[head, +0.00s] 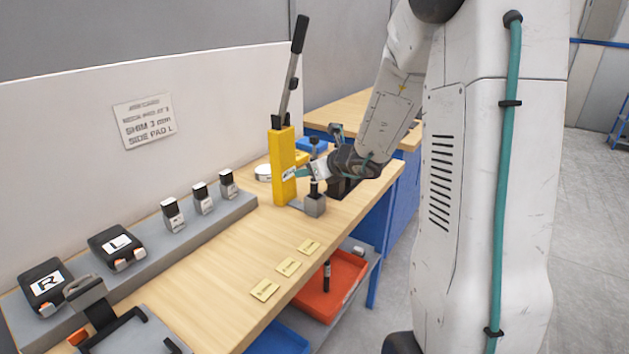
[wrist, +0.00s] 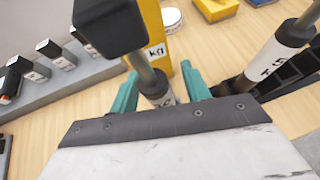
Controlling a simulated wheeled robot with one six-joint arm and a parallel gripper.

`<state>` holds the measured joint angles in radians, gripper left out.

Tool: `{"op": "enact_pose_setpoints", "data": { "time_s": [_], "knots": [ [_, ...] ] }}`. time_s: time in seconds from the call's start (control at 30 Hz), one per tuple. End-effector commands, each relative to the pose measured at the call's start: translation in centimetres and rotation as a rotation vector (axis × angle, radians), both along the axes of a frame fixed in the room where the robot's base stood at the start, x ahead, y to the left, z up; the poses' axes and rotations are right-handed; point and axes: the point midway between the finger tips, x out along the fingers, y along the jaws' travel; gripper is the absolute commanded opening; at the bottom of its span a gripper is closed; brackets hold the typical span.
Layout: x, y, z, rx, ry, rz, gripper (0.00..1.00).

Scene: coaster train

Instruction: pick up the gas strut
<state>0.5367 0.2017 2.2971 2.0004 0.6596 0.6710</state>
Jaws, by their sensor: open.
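An upright piece that looks like the gas strut (wrist: 145,72), with a black block on top, a grey rod and a labelled lower body, stands beside the yellow post (head: 284,170). In the head view its black top (head: 313,142) shows above my gripper (head: 303,172) and its dark lower part (head: 314,188) below, over a grey block (head: 315,206). In the wrist view the teal fingers of my gripper (wrist: 160,82) are open, one on each side of the rod and body. I cannot tell whether either finger touches it. Part of the body is hidden behind my gripper.
A long black-handled lever (head: 291,80) rises from the yellow post. Several small capped blocks (head: 203,197) line a grey shelf. A red tray (head: 335,285) sits lower. The front bench (head: 215,270) is mostly clear.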

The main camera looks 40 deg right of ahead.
Motion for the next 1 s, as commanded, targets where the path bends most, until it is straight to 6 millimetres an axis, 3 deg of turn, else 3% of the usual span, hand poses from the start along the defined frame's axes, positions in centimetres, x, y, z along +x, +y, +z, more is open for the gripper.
{"op": "enact_pose_setpoints", "data": {
  "time_s": [0.23, 0.27, 0.4, 0.43, 0.77, 1.0],
  "knots": [
    [0.2, 0.1, -0.1, -0.001, 0.0, 0.0, 0.47],
    [0.2, 0.1, -0.1, -0.001, 0.0, 0.0, 0.42],
    [0.2, 0.0, -0.1, -0.001, 0.0, 0.0, 0.03],
    [0.2, 0.0, -0.1, -0.001, 0.0, 0.0, 0.0],
    [0.2, 0.0, 0.4, -0.002, -0.003, 0.001, 0.0],
    [0.2, 0.0, 4.7, -0.006, -0.007, 0.002, 0.0]
  ]
}}
